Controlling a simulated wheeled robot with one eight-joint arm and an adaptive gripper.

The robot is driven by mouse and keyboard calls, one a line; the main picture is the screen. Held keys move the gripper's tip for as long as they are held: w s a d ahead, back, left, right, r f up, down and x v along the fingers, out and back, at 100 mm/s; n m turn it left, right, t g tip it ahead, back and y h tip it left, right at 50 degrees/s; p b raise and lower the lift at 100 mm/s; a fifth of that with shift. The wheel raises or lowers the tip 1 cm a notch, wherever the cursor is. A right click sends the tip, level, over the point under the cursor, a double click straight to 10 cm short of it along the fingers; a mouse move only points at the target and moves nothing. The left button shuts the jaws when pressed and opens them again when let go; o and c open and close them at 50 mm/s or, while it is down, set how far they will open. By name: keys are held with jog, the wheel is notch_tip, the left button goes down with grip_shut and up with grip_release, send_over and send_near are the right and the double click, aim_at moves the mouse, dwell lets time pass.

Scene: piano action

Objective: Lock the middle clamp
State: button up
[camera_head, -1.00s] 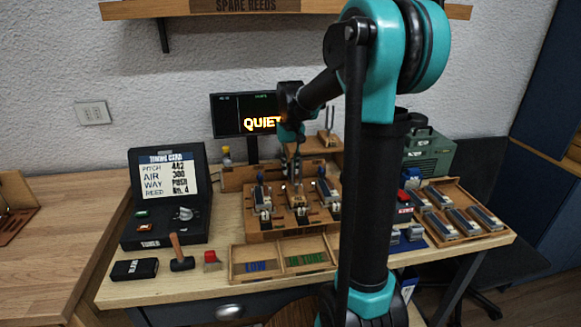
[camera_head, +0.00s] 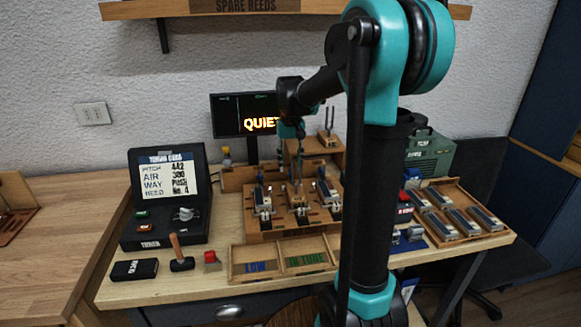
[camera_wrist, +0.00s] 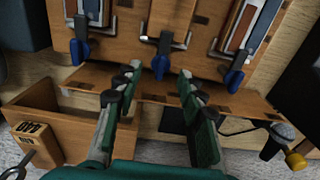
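The left handle (camera_wrist: 80,47) and right handle (camera_wrist: 236,70) look similar. My gripper (camera_wrist: 158,82) is open and empty, its green fingers apart on either side of the middle handle's line. The fingertips look short of the handle; contact cannot be told. In the head view my gripper (camera_head: 298,178) is above the fixture's middle.
A divided tray (camera_head: 285,275) stands in front of the fixture. A reed tray (camera_head: 466,238) is to the right. A screen (camera_head: 245,116) reading QUIET stands behind.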

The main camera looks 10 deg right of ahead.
notch_tip(320, 180, up, 11)
jog(key=shift+f, duration=0.2)
dwell(0.4)
